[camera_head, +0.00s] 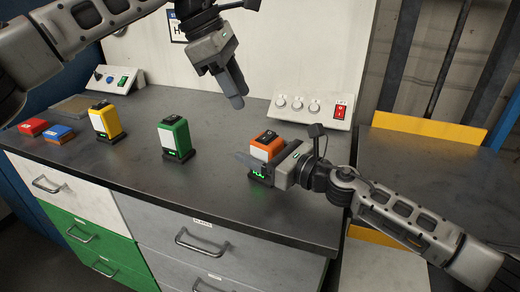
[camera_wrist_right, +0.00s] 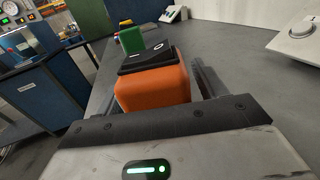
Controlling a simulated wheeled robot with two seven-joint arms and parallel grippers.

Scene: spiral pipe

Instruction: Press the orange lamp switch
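The orange lamp (camera_head: 266,147) stands upright on the dark countertop, right of centre in the head view. Its black rocker switch (camera_head: 266,137) is on top. It also shows close up in the right wrist view (camera_wrist_right: 152,88), with the switch (camera_wrist_right: 148,58) facing up. My right gripper (camera_head: 258,162) is low at the lamp; its fingers appear spread on either side of the orange body, with a gap at the right finger. The lamp's lower front is partly hidden by it. My left gripper (camera_head: 239,98) is empty in the air above the counter, behind and left of the lamp, its fingers together.
A green lamp (camera_head: 175,138) and a yellow lamp (camera_head: 106,120) stand to the left. Red (camera_head: 33,127) and blue (camera_head: 59,134) blocks lie farther left. A white control panel (camera_head: 309,108) with knobs and a red switch stands behind the orange lamp. The counter front is free.

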